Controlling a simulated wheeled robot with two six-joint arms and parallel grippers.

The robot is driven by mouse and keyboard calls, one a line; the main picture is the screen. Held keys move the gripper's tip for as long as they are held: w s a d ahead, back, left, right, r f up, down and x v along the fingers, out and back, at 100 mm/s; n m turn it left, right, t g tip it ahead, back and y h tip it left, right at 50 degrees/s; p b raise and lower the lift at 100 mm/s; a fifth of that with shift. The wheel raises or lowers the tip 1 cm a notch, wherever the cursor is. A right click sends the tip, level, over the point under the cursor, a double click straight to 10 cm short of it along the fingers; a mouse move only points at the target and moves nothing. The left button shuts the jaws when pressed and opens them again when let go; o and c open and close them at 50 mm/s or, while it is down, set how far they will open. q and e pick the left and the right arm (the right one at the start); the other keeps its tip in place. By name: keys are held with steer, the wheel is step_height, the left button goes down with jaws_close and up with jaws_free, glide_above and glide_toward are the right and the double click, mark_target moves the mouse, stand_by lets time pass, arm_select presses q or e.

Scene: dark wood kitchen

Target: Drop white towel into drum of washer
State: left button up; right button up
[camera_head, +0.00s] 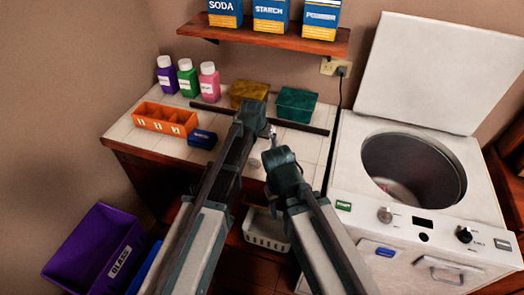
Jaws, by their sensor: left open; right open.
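The top-loading washer (350,150) stands at the right with its white lid (435,70) raised. Its round metal drum (415,165) is open at the top. A small reddish patch shows low in the drum, too unclear to name. I cannot make out a white towel. My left gripper (262,122) is open above the tiled counter, left of the washer. My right gripper (278,156) is open just below it in the picture, also left of the drum. Neither gripper visibly holds anything. My arms hide part of the counter and the floor.
The tiled counter (190,150) holds three bottles (187,78), an orange divided tray (165,119), a blue box (202,139), a yellow bin (249,93) and a teal bin (296,104). A white basket (265,232) is below. A purple bin (95,250) stands left. A shelf (265,37) holds boxes.

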arm_select(q)
steer(key=shift+w+f, duration=0.15)
steer(key=shift+f, duration=0.25)
steer(key=shift+r, duration=0.1)
arm_select(e)
steer(key=shift+f, duration=0.3)
arm_select(q)
steer(key=c, duration=1.5)
steer(key=shift+r, duration=0.15)
arm_select(e)
steer(key=shift+r, duration=0.1)
